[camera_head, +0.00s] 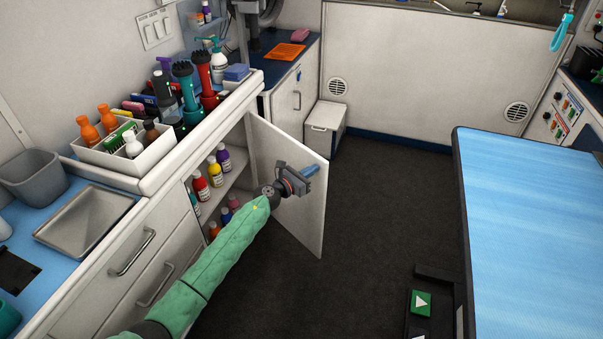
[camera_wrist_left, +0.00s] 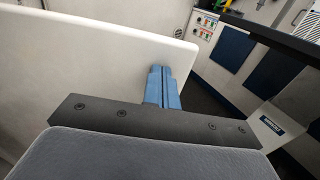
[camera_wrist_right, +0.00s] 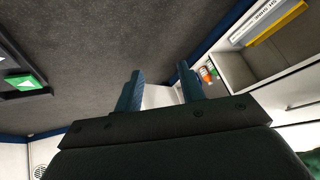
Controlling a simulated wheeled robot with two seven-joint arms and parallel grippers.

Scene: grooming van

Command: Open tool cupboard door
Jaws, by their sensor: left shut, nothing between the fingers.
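The white tool cupboard door (camera_head: 307,222) stands swung well out from the cupboard in the head view, with its inside face showing. It fills the left of the left wrist view (camera_wrist_left: 80,65). My left gripper (camera_head: 312,170) is at the door's inner side, near its free edge. Its blue fingers (camera_wrist_left: 159,72) are shut with nothing between them; I cannot tell whether they touch the panel. The open cupboard (camera_head: 237,178) shows bottles on its shelves. My right gripper (camera_wrist_right: 158,73) is open and empty in the right wrist view, outside the head view.
A blue-topped table (camera_head: 530,220) stands at the right. Dark floor (camera_head: 385,190) lies clear between it and the door. A white box (camera_head: 323,128) stands behind the door. The counter holds a white bottle caddy (camera_head: 118,162) and a metal tray (camera_head: 85,222).

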